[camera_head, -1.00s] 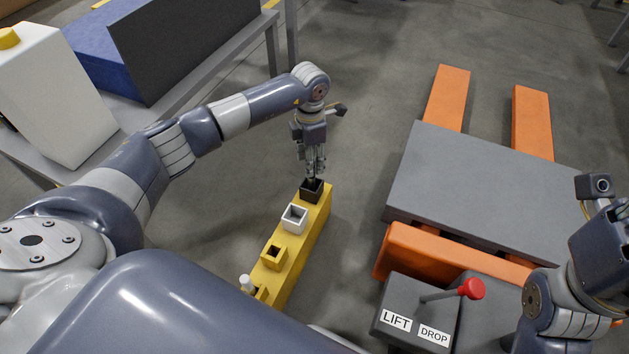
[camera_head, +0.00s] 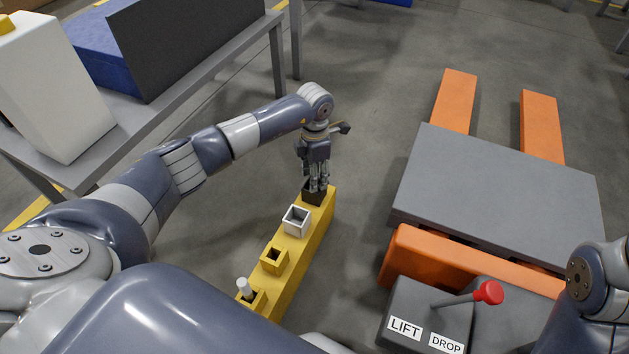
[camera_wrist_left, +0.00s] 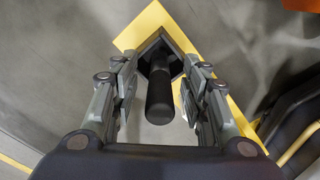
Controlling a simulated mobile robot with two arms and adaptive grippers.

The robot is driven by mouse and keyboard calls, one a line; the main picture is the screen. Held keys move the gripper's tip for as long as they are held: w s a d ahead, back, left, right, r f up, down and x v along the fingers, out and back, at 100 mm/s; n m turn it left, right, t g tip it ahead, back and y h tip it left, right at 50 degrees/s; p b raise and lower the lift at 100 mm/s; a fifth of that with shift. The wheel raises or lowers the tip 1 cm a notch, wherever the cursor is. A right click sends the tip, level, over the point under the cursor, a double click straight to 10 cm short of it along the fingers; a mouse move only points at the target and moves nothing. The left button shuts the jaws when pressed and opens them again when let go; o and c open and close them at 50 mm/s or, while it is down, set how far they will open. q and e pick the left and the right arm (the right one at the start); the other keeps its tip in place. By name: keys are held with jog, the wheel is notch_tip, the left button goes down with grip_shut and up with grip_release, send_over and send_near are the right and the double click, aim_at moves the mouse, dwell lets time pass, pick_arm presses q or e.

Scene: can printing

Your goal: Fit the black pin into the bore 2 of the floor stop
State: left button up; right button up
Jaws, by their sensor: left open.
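The floor stop (camera_head: 316,238) is a long yellow bar on the floor with a row of square collars. From the far end these are a black collar (camera_head: 313,194), a white collar (camera_head: 296,221) and a yellow collar (camera_head: 274,260); a white pin (camera_head: 244,288) stands in the nearest one. The black pin (camera_wrist_left: 160,97) appears in the left wrist view with its far end inside the black collar (camera_wrist_left: 161,48). My left gripper (camera_head: 317,187) is open over that collar, its fingers (camera_wrist_left: 160,90) on either side of the pin, apart from it. My right gripper is out of view.
A grey table (camera_head: 190,85) with a blue box and dark panel stands at the back left. An orange pallet truck with a grey deck (camera_head: 490,185) and red-knobbed lever (camera_head: 488,292) is at the right. Bare floor lies between it and the stop.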

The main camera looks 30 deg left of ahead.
pick_arm(q)
grip_shut()
jog(key=shift+r, duration=0.2)
